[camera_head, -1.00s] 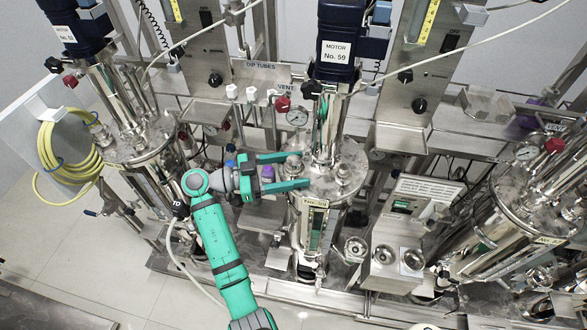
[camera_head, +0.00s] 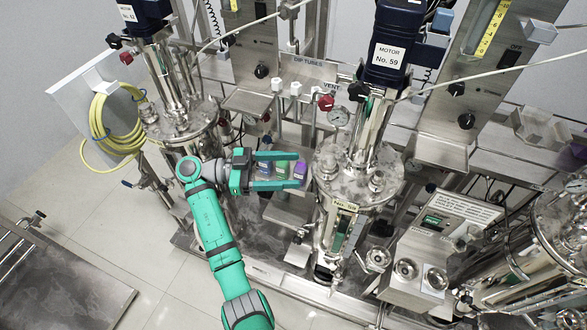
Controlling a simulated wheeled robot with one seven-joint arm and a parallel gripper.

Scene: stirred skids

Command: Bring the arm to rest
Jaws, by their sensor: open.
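My gripper (camera_head: 299,171) is at the end of my green arm, in the middle of the head view. Its two green fingers point right and are apart. Small bottles with blue, green and purple caps show between and behind the fingers, on a small metal shelf (camera_head: 287,211). I cannot tell from this view how far the bottles are below the fingers. Nothing is seen clamped between the fingers. The fingertips are just left of the steel vessel under motor No. 59 (camera_head: 355,178).
Another steel vessel (camera_head: 180,120) with a coiled yellow hose (camera_head: 117,125) stands at the left. A control box (camera_head: 418,262) and a third vessel (camera_head: 560,225) are at the right. Tiled floor (camera_head: 100,220) is open at the lower left, beside a dark metal platform (camera_head: 60,290).

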